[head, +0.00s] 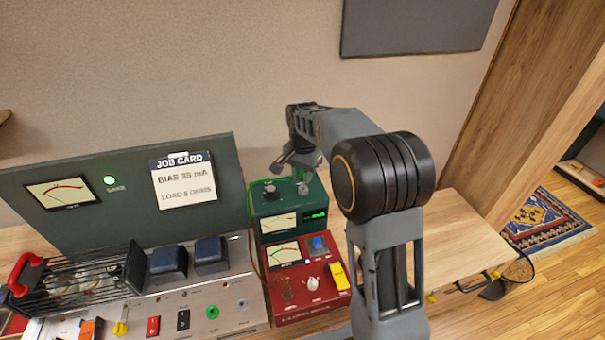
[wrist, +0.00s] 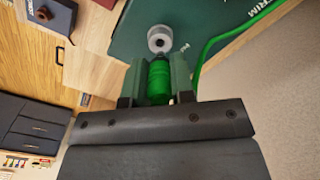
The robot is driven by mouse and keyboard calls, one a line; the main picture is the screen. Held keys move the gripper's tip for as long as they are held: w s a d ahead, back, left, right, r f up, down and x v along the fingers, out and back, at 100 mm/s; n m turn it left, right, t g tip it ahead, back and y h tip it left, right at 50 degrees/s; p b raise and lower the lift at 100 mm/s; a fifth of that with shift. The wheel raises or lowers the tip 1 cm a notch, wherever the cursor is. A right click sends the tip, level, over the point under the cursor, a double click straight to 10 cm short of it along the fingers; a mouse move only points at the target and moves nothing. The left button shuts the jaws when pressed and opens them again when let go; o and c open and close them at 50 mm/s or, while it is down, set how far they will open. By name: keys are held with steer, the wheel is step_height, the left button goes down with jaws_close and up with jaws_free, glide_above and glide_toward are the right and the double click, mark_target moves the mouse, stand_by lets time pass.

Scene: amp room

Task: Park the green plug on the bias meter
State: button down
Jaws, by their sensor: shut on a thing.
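The bias meter (head: 284,208) is a dark green box with a dial, a lit green display and a dark knob, standing behind the red unit. My gripper (head: 296,168) is above its top right part in the head view. In the wrist view my gripper (wrist: 159,84) is shut on the green plug (wrist: 158,72). A grey ring with a dark centre (wrist: 160,39) lies just beyond the plug, against the green meter panel (wrist: 127,40). I cannot tell whether plug and ring touch. A green cable (wrist: 225,37) curves beside the panel.
A red unit (head: 310,311) with a dial and yellow switch stands in front of the meter. The amplifier chassis (head: 190,310) and the dark panel with the job card (head: 183,180) are to the left. The bench (head: 455,235) is largely clear at right.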

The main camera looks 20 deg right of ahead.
steer(key=shift+f+b, duration=1)
steer(key=shift+f, duration=0.7)
stand_by(1.0)
steer(key=c, duration=0.9)
jaws_free()
step_height(320, 180, up, 14)
steer(key=shift+f, duration=0.1)
